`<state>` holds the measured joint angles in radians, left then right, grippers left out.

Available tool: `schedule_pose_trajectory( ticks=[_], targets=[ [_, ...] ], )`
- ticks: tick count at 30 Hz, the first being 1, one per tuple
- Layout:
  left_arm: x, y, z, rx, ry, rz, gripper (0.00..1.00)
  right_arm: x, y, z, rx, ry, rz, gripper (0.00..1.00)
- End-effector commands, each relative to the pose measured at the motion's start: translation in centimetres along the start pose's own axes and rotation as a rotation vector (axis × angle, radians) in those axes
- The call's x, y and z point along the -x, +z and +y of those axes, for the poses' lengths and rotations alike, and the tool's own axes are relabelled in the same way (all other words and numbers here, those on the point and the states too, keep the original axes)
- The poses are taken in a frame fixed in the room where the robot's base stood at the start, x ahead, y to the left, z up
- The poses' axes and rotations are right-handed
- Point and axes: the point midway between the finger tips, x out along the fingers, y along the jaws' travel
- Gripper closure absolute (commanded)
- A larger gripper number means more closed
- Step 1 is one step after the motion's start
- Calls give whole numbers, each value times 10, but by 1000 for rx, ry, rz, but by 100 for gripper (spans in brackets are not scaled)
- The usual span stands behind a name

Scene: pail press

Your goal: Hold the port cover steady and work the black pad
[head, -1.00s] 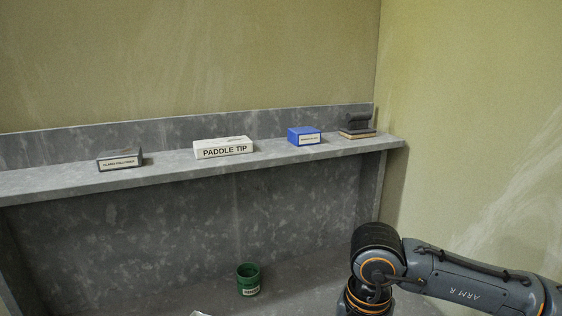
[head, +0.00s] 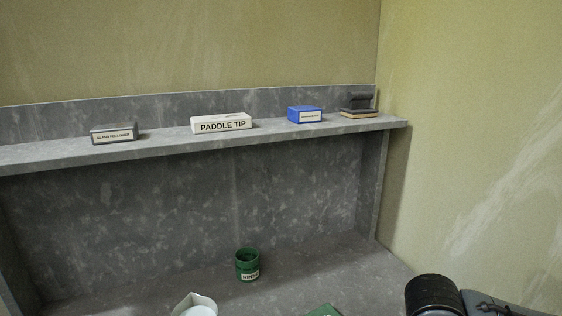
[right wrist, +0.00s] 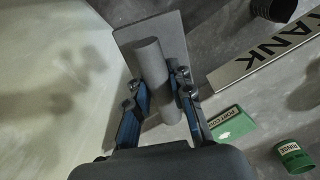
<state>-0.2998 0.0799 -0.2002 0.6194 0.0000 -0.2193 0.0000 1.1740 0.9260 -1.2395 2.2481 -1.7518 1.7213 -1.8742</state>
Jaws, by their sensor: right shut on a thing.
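In the right wrist view my right gripper (right wrist: 160,98) is shut on the round bar handle of a dark grey flat pad (right wrist: 173,42). The pad's plate shows beyond the fingers; its underside is hidden. A green block with a white label reading "PORT CO..." (right wrist: 232,122) lies to the right of the gripper, apart from it. Part of a green thing (head: 325,311) shows at the bottom edge of the head view; I cannot tell if it is the same block. My left gripper is not in view.
The shelf (head: 180,148) holds a grey box (head: 114,134), a white "PADDLE TIP" box (head: 221,123), a blue box (head: 305,114) and a dark handled block (head: 358,104). Below are a green cup (head: 247,265) and a white vessel (head: 195,304). A "TANK" sign (right wrist: 230,82) lies nearby.

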Motion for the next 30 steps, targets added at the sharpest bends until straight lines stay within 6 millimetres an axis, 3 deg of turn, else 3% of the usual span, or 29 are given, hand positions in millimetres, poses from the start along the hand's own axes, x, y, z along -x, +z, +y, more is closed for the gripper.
schedule_pose_trajectory(
  ticks=[7, 12, 25, 30],
  targets=[
    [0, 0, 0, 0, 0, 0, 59, 0, 0, 0, 0, 0, 0, 100],
    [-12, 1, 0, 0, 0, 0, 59, -12, 0, 0, -1, 0, 0, 100],
    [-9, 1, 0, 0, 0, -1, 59, -9, 0, 0, -1, 0, 0, 100],
    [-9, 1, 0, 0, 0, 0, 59, -3, -21, -6, -5, 1, 8, 100]
  ],
)
